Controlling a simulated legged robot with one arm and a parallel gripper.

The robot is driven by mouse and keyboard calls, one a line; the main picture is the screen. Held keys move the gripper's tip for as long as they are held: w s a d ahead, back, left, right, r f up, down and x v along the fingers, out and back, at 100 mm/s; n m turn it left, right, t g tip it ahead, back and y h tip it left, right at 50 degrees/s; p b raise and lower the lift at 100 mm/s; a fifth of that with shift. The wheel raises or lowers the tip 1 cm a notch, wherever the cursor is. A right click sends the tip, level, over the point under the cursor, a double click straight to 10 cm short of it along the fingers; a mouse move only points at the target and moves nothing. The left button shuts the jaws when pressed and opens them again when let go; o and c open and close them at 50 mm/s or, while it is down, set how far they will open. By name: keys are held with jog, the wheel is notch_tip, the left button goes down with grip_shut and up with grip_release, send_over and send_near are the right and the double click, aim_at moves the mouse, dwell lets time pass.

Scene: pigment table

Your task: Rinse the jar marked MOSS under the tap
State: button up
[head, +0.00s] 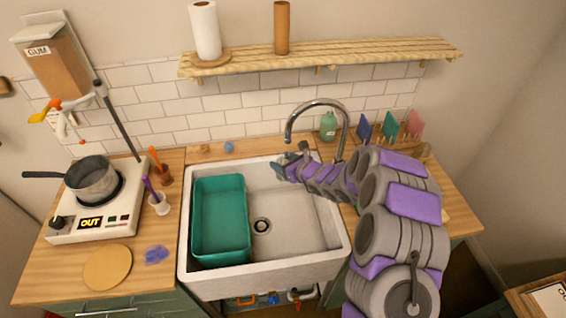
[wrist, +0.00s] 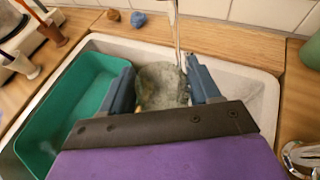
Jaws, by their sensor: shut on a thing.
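My gripper (head: 283,163) is over the back of the white sink (head: 300,235), below the mouth of the curved metal tap (head: 318,103). In the wrist view, my gripper (wrist: 163,90) is shut on a greenish, see-through jar (wrist: 160,86), one dark finger on each side. No label shows on the jar, so I cannot read MOSS. The tap (wrist: 175,12) is just beyond the jar, and a thin pale stream seems to come down at the jar's right side. I cannot tell whether it enters the jar. The head view mostly hides the jar behind my gripper.
A green tub (head: 221,225) fills the sink's left side; the drain (head: 262,225) and right basin are clear. A hot plate (head: 97,210) with a pot (head: 92,180) stands left. A green bottle (head: 328,126) and a rack of coloured cards (head: 390,128) stand behind right.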

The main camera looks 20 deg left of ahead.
jog(key=shift+w, duration=0.1)
jog(key=shift+w+d, duration=0.2)
jog(key=shift+d, duration=0.2)
jog(key=shift+s+a, duration=0.1)
jog(key=shift+a, duration=0.05)
dwell(0.3)
jog(key=shift+s+a+b, duration=0.2)
jog(key=shift+a+b, duration=0.15)
jog(key=shift+b, duration=0.25)
jog(key=shift+w+d, duration=0.1)
jog(key=shift+d, duration=0.05)
jog(key=shift+w+d, duration=0.2)
jog(key=shift+d, duration=0.15)
